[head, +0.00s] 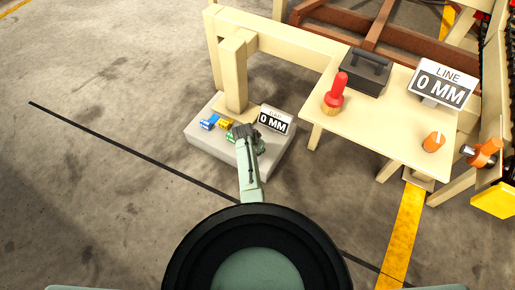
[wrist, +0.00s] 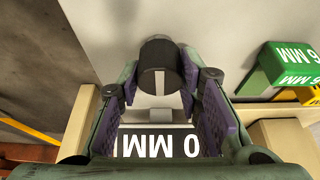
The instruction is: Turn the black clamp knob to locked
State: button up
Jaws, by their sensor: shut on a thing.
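In the head view my gripper (head: 245,132) is over the grey block (head: 206,152) on the floor and hides the knob. A sign reading 0 MM (head: 273,123) stands just right of my gripper. It appears upside down below the knob in the wrist view (wrist: 155,143). I cannot read the knob's lock position.
Blue (head: 209,122) and yellow (head: 225,124) gauge pieces lie left of my gripper; a green 6 MM piece (wrist: 288,65) shows in the wrist view. A cream post (head: 233,75) rises behind. Floor at left is clear.

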jog(key=o, duration=1.1)
jog(key=shift+r, duration=0.1)
notch_tip(320, 180, up, 10)
jog(key=shift+f, duration=0.1)
dwell(0.4)
